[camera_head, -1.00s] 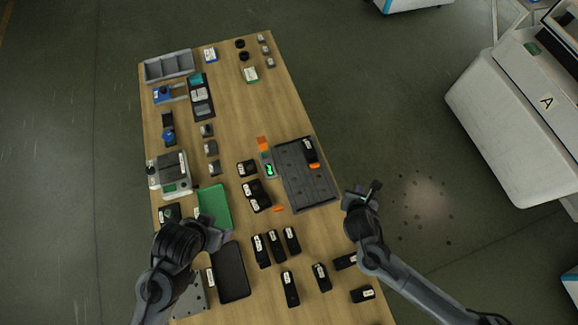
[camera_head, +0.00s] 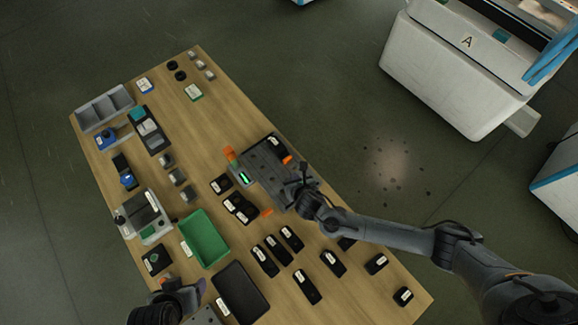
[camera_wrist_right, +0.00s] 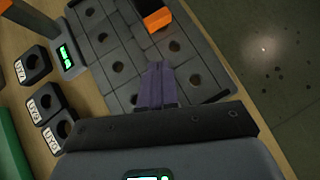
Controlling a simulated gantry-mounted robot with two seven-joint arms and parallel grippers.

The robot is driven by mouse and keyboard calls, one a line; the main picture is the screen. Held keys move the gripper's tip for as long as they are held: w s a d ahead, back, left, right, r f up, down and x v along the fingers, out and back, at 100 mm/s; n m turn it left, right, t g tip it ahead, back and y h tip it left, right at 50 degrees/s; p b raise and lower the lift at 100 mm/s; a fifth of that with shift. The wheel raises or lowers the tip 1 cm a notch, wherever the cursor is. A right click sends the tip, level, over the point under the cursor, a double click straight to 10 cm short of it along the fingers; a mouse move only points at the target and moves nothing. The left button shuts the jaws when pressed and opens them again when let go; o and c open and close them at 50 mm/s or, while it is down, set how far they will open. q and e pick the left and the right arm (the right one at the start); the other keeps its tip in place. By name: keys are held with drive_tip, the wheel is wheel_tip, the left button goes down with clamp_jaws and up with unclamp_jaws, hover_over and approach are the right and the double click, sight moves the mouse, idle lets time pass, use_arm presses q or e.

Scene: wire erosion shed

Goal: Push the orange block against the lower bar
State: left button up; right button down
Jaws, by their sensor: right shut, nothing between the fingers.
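A dark grey plate with rows of round holes (camera_head: 258,165) lies on the table; it also fills much of the right wrist view (camera_wrist_right: 121,66). An orange block (camera_head: 287,160) sits on it beside a black labelled piece (camera_head: 277,148). In the right wrist view the orange block (camera_wrist_right: 157,19) is at the top, against a black body. My right gripper (camera_head: 303,168) is over the plate's near right part. Its fingers (camera_wrist_right: 158,70) are shut and empty, apart from the orange block. I cannot tell which edge is the lower bar. My left gripper (camera_head: 190,292) is partly visible at lower left.
A unit with a green display (camera_head: 244,178) stands at the plate's left side. Black labelled blocks (camera_head: 240,209) lie left of and below the plate. A green tray (camera_head: 204,240) and a black tray (camera_head: 240,291) are farther left. Floor is open to the right.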

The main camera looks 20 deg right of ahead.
sight(288, 161)
drive_tip(key=x, duration=0.3)
drive_tip(key=shift+w+a+f+b, duration=0.1)
drive_tip(key=shift+f+b, duration=0.1)
drive_tip(key=shift+b, duration=0.1)
drive_tip(key=shift+w+r, duration=0.1)
drive_tip(key=shift+w, duration=1)
drive_tip(key=shift+w+d, duration=0.2)
drive_tip(key=shift+w, duration=0.65)
drive_tip(key=shift+w, duration=0.1)
drive_tip(key=shift+w+d, duration=0.1)
drive_tip(key=shift+w, duration=0.45)
drive_tip(key=shift+d, duration=0.2)
